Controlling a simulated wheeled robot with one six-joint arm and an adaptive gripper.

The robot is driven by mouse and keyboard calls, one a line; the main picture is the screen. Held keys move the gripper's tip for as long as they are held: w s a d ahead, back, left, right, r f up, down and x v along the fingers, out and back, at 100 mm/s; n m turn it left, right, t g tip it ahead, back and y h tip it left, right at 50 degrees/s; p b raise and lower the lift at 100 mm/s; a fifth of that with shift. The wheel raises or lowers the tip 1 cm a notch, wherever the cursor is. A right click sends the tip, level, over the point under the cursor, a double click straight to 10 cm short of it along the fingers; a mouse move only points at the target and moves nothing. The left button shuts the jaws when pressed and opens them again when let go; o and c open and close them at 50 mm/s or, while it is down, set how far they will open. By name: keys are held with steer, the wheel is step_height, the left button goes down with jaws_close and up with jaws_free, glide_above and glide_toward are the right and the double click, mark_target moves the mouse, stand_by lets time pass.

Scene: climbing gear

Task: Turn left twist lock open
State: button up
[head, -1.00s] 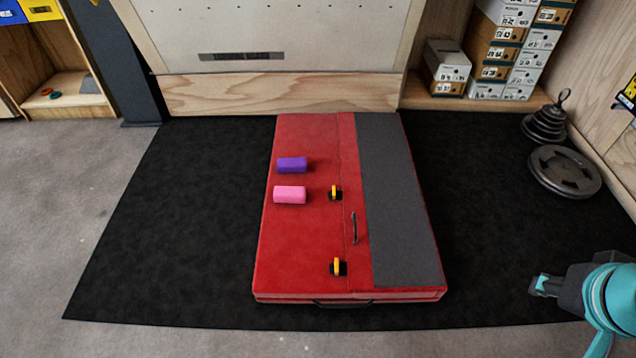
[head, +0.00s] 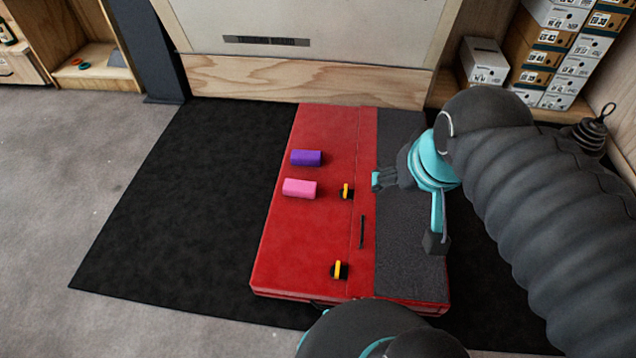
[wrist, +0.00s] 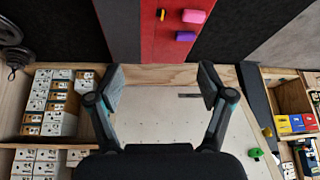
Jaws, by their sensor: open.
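Two twist locks with yellow knobs on black bases sit along the seam of the red crash pad (head: 290,245). The far lock (head: 346,191) is beside the pink block; the near lock (head: 340,270) is close to the pad's front edge. They lie one behind the other, so I cannot tell which is called left. My gripper (head: 405,212) is open and empty over the grey strip, right of the far lock and apart from it. In the wrist view, my gripper (wrist: 160,85) has fingers wide apart and one lock (wrist: 161,14) shows at the top edge.
A pink block (head: 300,188) and a purple block (head: 306,158) lie on the pad left of the far lock. A dark handle (head: 362,232) stands between the locks. Shoe boxes (head: 563,50) fill shelves at the back right. The black mat (head: 190,210) is clear on the left.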

steer(key=w+m+g, duration=0.1)
steer(key=w+m, duration=0.2)
steer(key=w, duration=0.5)
steer(key=m+g+b, duration=0.1)
steer(key=m+g, duration=0.4)
steer(key=m, duration=1.2)
glide_above(346, 189)
step_height(346, 189, down, 41)
step_height(346, 189, down, 14)
steer(key=shift+a+f, duration=0.15)
steer(key=shift+f, duration=0.05)
steer(key=c, duration=1.2)
